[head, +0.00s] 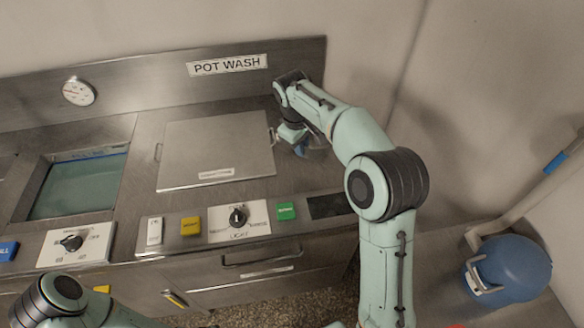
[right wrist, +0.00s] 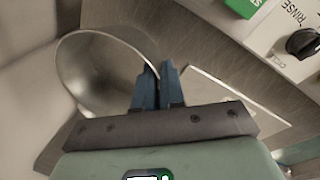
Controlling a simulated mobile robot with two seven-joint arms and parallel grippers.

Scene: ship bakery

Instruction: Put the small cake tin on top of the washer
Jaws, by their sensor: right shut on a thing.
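The small cake tin (right wrist: 85,75) is a round, open, shiny metal tin, seen in the right wrist view to the left of the fingers. My right gripper (right wrist: 158,80) is shut on its rim. In the head view my right gripper (head: 301,146) is at the right side of the washer's lid, and the tin is mostly hidden by the hand and arm. I cannot tell whether the tin touches the steel below. The washer (head: 215,145) has a flat square steel lid, shut and bare, under a POT WASH sign. My left gripper is not in view.
A sink of greenish water (head: 80,187) lies left of the lid. Knobs and coloured buttons, including a green one (head: 286,211), line the front edge. A steel splashback (head: 150,85) stands behind. A blue round container (head: 510,268) is at the lower right.

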